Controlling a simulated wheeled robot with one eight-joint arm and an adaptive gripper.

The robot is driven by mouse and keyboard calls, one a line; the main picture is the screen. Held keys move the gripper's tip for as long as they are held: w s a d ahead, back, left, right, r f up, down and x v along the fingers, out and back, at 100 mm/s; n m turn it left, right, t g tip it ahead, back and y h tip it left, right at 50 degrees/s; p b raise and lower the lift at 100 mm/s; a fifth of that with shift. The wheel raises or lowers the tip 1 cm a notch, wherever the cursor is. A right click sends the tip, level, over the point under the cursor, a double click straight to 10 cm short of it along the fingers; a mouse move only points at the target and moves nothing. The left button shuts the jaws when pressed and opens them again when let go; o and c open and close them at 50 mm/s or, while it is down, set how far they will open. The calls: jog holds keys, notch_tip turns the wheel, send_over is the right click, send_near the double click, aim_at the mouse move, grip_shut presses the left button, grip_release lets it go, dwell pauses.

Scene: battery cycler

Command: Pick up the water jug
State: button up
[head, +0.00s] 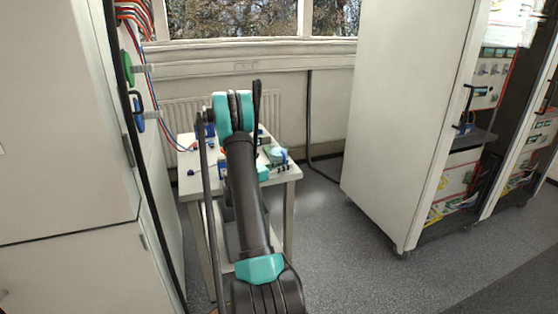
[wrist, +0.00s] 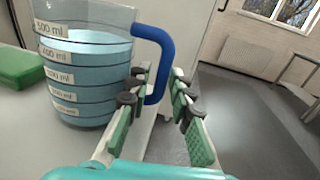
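The water jug (wrist: 88,62) stands at the left of the wrist view, clear, with blue water and several volume labels. Its thick blue handle (wrist: 165,50) faces my gripper (wrist: 160,105). My gripper is open, its green-padded fingers apart. The lower part of the handle shows between the two fingers, and the left finger overlaps the jug's side in the picture. I cannot tell whether a finger touches the handle. In the head view my arm covers part of the small table, and I cannot make out the jug or the fingertips there.
The small white table (head: 286,176) carries small blue and green items (head: 275,155). A green block (wrist: 18,66) lies left of the jug. A tall white cabinet (head: 400,100) stands at right, another (head: 60,130) at left. Grey floor (head: 330,260) is open between them.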

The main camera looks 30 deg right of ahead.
jog(key=shift+c, duration=0.3)
grip_shut()
jog(key=shift+r, duration=0.25)
notch_tip(320, 180, up, 19)
jog(key=shift+r, duration=0.2)
dwell(1.5)
jog(key=shift+r, duration=0.1)
jog(key=shift+c, duration=1.6)
grip_release()
grip_shut()
